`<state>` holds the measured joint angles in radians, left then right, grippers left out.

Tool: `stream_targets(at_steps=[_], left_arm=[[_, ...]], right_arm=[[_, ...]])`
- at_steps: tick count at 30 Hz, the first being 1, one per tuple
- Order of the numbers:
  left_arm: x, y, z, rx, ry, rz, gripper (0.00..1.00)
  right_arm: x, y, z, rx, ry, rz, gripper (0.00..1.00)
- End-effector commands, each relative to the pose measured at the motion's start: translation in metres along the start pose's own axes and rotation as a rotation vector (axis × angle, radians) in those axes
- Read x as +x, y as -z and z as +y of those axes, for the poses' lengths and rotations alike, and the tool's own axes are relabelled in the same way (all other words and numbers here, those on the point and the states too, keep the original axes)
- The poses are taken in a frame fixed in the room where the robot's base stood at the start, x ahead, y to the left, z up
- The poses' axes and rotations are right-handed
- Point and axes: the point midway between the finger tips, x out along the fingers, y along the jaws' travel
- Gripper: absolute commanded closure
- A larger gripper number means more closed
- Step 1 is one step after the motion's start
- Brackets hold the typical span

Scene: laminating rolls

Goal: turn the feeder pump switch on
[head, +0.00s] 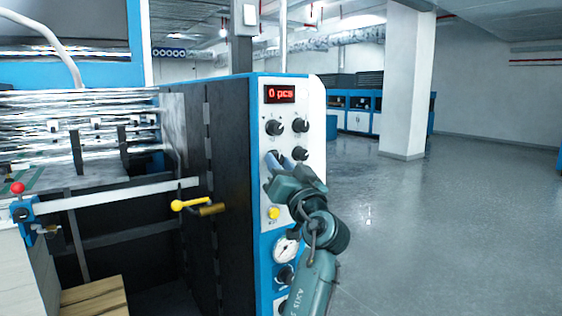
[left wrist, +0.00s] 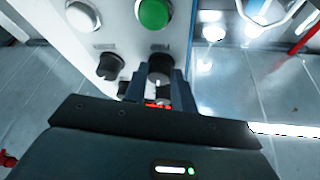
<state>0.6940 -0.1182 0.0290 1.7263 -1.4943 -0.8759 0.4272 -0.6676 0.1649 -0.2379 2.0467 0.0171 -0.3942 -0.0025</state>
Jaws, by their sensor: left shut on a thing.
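My left gripper (head: 277,158) reaches up to the control panel (head: 261,185) and covers the left place in its second row of knobs. In the left wrist view its fingers (left wrist: 160,77) are shut on a black knob (left wrist: 160,67), one finger on each side. My right gripper is not in view.
A red display (head: 280,94) reads "0 pcs" above several black knobs. A yellow button (head: 273,213) and a round gauge (head: 286,249) sit lower on the panel. A yellow handle (head: 190,204) juts out at left. The floor (head: 455,220) at right is clear, past a white pillar (head: 405,85).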

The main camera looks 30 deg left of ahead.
Motion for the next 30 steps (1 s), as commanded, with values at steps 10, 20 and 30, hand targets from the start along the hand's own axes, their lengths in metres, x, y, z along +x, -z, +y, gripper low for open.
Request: stream_targets(at_steps=[10, 20, 30], left_arm=[[0.001, 0.005, -0.004, 0.286, -0.126, -0.018, 0.96], [0.001, 0.003, -0.006, 0.558, -0.241, -0.036, 0.96], [0.001, 0.004, -0.006, 0.757, -0.324, -0.048, 0.96]], right_arm=[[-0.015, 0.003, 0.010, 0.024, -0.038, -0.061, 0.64], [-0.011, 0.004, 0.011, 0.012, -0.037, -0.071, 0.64], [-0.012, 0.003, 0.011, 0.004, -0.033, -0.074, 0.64]])
